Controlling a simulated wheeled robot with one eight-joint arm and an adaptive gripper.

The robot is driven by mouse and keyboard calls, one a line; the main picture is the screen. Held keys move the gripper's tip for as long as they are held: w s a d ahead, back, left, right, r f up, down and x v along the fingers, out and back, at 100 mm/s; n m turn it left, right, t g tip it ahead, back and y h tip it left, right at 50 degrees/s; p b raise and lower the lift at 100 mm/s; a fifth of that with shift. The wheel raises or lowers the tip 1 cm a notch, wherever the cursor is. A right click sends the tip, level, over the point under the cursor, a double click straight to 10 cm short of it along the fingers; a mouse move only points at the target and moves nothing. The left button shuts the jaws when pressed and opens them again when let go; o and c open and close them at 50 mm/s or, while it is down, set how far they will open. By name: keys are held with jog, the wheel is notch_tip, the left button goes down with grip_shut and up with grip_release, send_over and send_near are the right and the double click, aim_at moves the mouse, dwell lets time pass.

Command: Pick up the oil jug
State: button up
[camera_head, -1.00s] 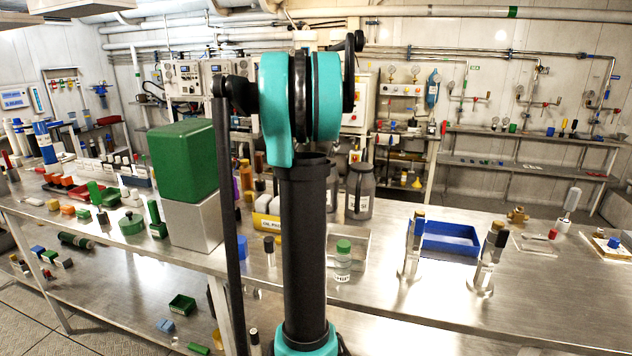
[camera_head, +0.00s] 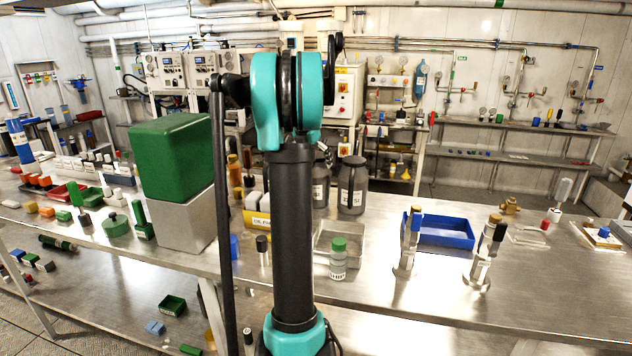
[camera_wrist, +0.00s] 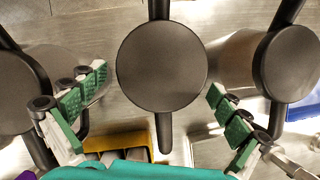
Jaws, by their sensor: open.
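Dark grey jugs with pale labels stand on the steel bench behind my arm: one in clear view (camera_head: 352,187), another (camera_head: 320,187) partly hidden by my arm. I cannot read which label says oil. In the wrist view I look down on a dark round jug top (camera_wrist: 162,66) in the middle, with similar tops at left (camera_wrist: 12,92) and right (camera_wrist: 291,64). My gripper (camera_wrist: 158,84) is open, its green-padded fingers on either side of the middle jug. I cannot tell whether they touch it.
A yellow box (camera_head: 257,222) stands in front of the jugs and also shows in the wrist view (camera_wrist: 164,133). A green block on a grey block (camera_head: 184,215) is at left. A green-capped jar (camera_head: 338,262) and a blue tray (camera_head: 444,236) are at right.

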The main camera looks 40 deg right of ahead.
jog(key=shift+x, duration=2.75)
jog(key=shift+a, duration=0.2)
jog(key=c, duration=1.6)
jog(key=shift+o, duration=0.2)
jog(key=shift+w+r, duration=0.1)
